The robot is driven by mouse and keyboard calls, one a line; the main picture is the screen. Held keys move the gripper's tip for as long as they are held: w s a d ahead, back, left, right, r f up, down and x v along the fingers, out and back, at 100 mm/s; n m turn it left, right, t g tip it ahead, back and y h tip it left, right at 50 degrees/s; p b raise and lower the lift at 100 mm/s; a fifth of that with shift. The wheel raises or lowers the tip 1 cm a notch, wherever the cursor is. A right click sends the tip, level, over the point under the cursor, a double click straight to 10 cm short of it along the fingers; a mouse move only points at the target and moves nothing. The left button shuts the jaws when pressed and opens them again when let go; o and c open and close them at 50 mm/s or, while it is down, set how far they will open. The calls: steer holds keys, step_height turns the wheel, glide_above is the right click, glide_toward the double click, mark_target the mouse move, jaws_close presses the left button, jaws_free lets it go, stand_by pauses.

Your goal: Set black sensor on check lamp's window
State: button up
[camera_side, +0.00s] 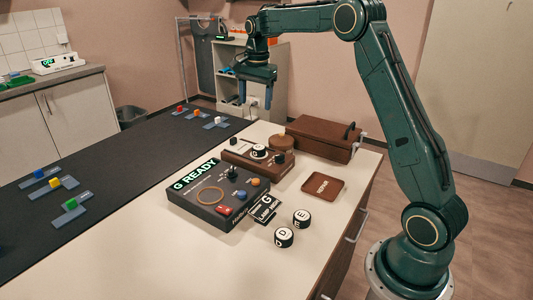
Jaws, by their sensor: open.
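My gripper (255,98) hangs open and empty, fingers down, high above the back of the table and apart from everything on it. Two black round pieces with white lettered tops, one marked D (284,237) and one marked E (301,218), stand at the front. A similar white-topped round piece (259,151) sits on a brown device (245,163) behind the dark box. I cannot tell which piece is the black sensor. The dark box (185,204) has a green "G READY" display and an orange ring. I cannot tell which device is the check lamp.
A black "G LAMP" sign (264,208) stands beside the dark box. A brown tray (323,187) lies to the right, with a brown case (320,138) and a round brown pot (281,143) behind. Several coloured blocks rest on holders on the black mat (120,180).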

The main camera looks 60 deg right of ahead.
steer(key=s+a+r+n+t, duration=0.2)
steer(key=s+a+r+n, duration=0.65)
steer(key=s+a, duration=0.55)
steer(key=s+a+f+n+t, duration=0.1)
steer(key=s+a+n, duration=0.1)
steer(key=s, duration=0.4)
steer(key=s+a+f+n, duration=0.2)
steer(key=s+n, duration=0.1)
steer(key=s, duration=0.4)
steer(key=s+a+f+n+t, duration=0.1)
steer(key=s+a+f+n, duration=0.1)
steer(key=s, duration=0.4)
steer(key=shift+s+n+t, duration=0.25)
steer(key=shift+n+t, duration=0.05)
steer(key=shift+n, duration=0.35)
steer(key=shift+a, duration=0.1)
